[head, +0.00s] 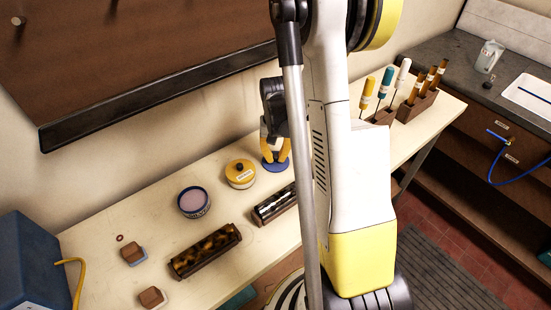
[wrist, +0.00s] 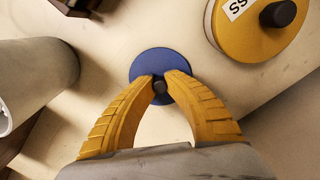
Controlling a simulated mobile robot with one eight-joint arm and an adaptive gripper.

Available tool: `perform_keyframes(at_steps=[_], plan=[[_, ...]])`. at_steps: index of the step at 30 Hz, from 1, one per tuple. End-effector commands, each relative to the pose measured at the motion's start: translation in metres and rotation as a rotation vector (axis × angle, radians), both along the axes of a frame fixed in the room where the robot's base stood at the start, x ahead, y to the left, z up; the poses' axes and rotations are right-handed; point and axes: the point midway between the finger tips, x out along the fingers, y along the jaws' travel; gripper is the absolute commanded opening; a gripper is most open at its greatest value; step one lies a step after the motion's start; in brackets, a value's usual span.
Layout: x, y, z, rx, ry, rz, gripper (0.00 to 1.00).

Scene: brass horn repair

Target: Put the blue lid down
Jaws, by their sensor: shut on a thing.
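The blue lid (head: 272,167) is a flat round disc with a dark knob. It is below my gripper (head: 276,152), and it also shows in the wrist view (wrist: 158,60). My gripper's yellow fingers (wrist: 160,84) are shut on the lid's knob. The lid looks level and is over the pale bench top; I cannot tell whether it touches the bench. An open round jar (head: 193,203) with pinkish contents and a dark blue side stands to the left, without a lid.
A yellow-lidded jar (head: 240,174) stands just left of the blue lid, also in the wrist view (wrist: 255,25). Dark trays (head: 205,251) and (head: 275,205) lie toward the front of the bench (head: 120,213). Wooden blocks (head: 133,254) are at left; a tool rack (head: 418,106) is at right.

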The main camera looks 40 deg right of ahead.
Motion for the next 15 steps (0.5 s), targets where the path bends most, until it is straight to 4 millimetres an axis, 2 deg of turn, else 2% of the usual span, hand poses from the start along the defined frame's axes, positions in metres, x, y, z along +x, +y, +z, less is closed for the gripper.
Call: perform_keyframes(at_steps=[8,9,11,15], plan=[[0.0000,0.0002,-0.0025,0.000,0.000,0.000,0.00],[0.0000,0.0002,-0.0023,0.000,0.000,0.000,0.19],[0.0000,0.0001,-0.0015,0.000,0.000,0.000,0.34],[0.0000,0.0001,-0.0013,0.000,0.000,0.000,0.34]])
